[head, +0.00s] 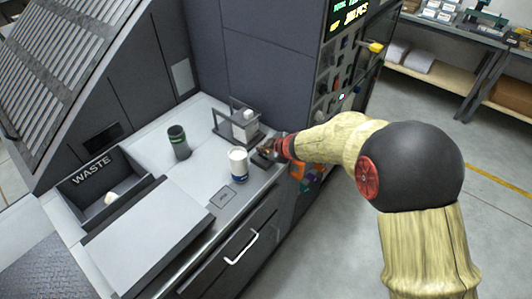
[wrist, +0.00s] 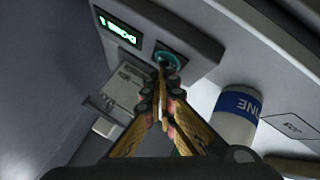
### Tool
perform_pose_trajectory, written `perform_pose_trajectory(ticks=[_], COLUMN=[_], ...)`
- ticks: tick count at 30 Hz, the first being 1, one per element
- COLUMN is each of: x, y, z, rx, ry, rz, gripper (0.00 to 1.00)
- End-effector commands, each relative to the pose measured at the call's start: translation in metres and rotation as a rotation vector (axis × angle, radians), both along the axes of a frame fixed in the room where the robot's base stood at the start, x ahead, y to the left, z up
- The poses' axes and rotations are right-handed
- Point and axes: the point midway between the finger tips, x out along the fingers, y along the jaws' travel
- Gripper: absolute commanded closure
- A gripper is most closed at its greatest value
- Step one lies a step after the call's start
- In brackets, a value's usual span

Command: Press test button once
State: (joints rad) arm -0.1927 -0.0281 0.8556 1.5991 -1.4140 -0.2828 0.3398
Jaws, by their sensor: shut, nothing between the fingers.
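A round button with a teal ring (wrist: 168,59) sits on a grey panel in the wrist view, beside a small green-lit display (wrist: 118,29). No label on the button is readable. My gripper (wrist: 162,68) is shut and empty, with its fingertips together right at the button, overlapping its near edge. I cannot tell whether the tips touch it. In the head view my gripper (head: 265,150) reaches in from the right, low over the right end of the grey counter (head: 205,180). There the button is hidden by my gripper or too small to make out.
A white container with a blue band (head: 238,166) stands close left of my gripper; it also shows in the wrist view (wrist: 236,117). A dark green-banded canister (head: 178,142) and a WASTE bin (head: 75,193) are further left.

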Motion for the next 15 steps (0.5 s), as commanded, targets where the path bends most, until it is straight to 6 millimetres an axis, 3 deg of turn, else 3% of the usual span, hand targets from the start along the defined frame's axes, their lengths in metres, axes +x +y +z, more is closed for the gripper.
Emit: perform_pose_trajectory(ticks=[15], x=[0.000], y=[0.000], z=[0.018], rx=[-0.001], ry=[0.001], rz=[0.000], gripper=[1.00])
